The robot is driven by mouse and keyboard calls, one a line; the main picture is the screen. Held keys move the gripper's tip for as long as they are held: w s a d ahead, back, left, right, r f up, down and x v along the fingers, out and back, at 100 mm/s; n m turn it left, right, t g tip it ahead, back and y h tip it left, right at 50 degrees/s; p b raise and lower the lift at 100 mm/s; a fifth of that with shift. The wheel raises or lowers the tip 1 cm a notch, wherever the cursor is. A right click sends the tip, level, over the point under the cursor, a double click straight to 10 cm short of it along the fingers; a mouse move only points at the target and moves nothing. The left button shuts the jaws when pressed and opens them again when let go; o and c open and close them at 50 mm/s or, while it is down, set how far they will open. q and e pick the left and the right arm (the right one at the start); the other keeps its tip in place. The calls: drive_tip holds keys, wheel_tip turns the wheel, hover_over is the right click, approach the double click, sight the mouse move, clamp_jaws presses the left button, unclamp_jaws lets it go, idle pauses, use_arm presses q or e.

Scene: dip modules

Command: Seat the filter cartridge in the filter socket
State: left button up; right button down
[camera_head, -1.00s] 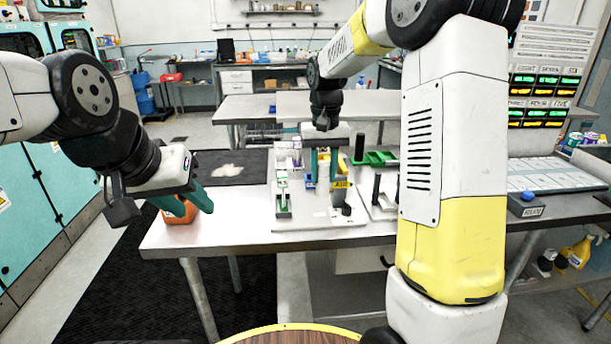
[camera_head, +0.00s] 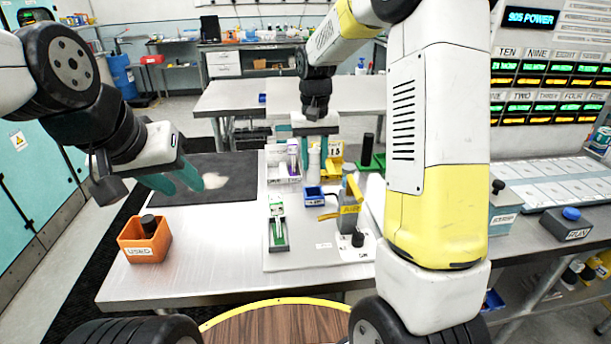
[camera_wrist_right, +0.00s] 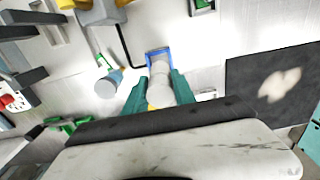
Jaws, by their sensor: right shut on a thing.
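My right gripper (camera_head: 314,150) is shut on a white cylindrical filter cartridge (camera_head: 314,163), held upright above the back of the white panel. In the right wrist view the cartridge (camera_wrist_right: 160,76) sits between the teal fingers (camera_wrist_right: 156,92). A blue-rimmed square holder (camera_wrist_right: 158,53) shows just past its end; I cannot tell whether they touch. In the head view the blue holder (camera_head: 314,197) is in front of the cartridge. A grey block with a yellow label and lever (camera_head: 350,208) stands right of it; which is the filter socket is unclear. My left gripper (camera_head: 172,178) is open and empty.
An orange bin marked USED (camera_head: 145,251) holds a dark cylinder (camera_head: 149,226) at the table's left. A white tray (camera_head: 283,174), a yellow bin (camera_head: 335,168) and a green-strip module (camera_head: 278,234) are around the panel. A black mat (camera_head: 235,166) lies left.

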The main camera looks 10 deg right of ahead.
sight(314, 151)
drive_tip(key=shift+f, duration=3.35)
drive_tip(key=shift+f, duration=0.1)
drive_tip(key=c, duration=1)
unclamp_jaws()
drive_tip(key=shift+c, duration=0.2)
wheel_tip(314, 151, up, 11)
drive_tip(key=shift+r, duration=0.1)
drive_tip(key=shift+s+r, duration=0.15)
drive_tip(key=shift+r, duration=0.45)
drive_tip(key=s+d+r+t+y, duration=0.1)
drive_tip(key=s+r+t, duration=0.2)
drive_tip(key=s, duration=0.9)
drive_tip(key=s+d+r+t+y, duration=0.1)
drive_tip(key=s+r+t, duration=0.2)
drive_tip(key=s, duration=0.8)
drive_tip(key=shift+s+d+n, duration=0.3)
drive_tip(key=shift+s+d, duration=0.05)
drive_tip(key=shift+s, duration=0.05)
